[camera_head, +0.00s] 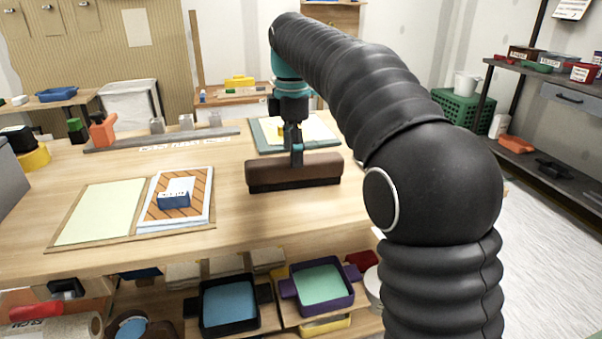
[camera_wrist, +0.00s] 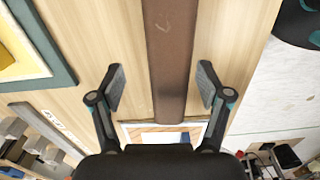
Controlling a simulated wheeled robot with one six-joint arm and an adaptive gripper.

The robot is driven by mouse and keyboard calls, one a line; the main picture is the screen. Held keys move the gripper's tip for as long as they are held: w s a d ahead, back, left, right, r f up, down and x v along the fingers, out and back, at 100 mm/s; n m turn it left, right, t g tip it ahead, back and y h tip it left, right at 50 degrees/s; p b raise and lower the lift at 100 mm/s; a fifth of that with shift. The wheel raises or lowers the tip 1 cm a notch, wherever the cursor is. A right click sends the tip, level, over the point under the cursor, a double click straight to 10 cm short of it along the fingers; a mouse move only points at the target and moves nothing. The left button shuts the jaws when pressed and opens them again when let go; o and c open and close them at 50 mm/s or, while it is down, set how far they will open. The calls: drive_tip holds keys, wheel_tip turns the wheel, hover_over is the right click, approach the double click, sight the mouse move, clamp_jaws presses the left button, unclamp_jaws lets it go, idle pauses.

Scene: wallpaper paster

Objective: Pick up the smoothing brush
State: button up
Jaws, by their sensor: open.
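The smoothing brush (camera_head: 296,171) is a long brown wooden block with a dark bristle edge below. It stands on the wooden table, right of centre in the head view. In the wrist view its brown top (camera_wrist: 170,50) runs from the upper edge down the middle. My gripper (camera_head: 297,160) is above the brush in the head view. In the wrist view my gripper (camera_wrist: 161,86) is open, with one finger on each side of the brush and a visible gap on both sides. Whether the fingertips reach below its top, I cannot tell.
A board with patterned sheets and a blue block (camera_head: 175,193) lies left of the brush. A green-edged mat (camera_head: 262,137) lies behind it. A long grey straightedge (camera_head: 160,140) lies at the back left. Trays (camera_head: 322,286) fill the shelf below. Bare table surrounds the brush.

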sight(295, 171)
drive_tip(key=f, duration=0.3)
drive_tip(key=shift+s+d+f+b, duration=0.2)
drive_tip(key=shift+s+f+b, duration=0.1)
drive_tip(key=shift+s+b, duration=0.1)
drive_tip(key=shift+f, duration=0.65)
clamp_jaws()
drive_tip(key=shift+w+r, duration=0.1)
drive_tip(key=shift+r, duration=0.4)
drive_tip(key=r, duration=0.2)
drive_tip(key=d+r, duration=0.1)
drive_tip(key=shift+r+p, duration=0.35)
drive_tip(key=shift+r, duration=0.05)
drive_tip(key=s+d+r, duration=0.2)
drive_tip(key=d+r, duration=0.4)
drive_tip(key=d, duration=0.4)
drive_tip(key=shift+s+d+r, duration=0.15)
drive_tip(key=shift+s, duration=0.25)
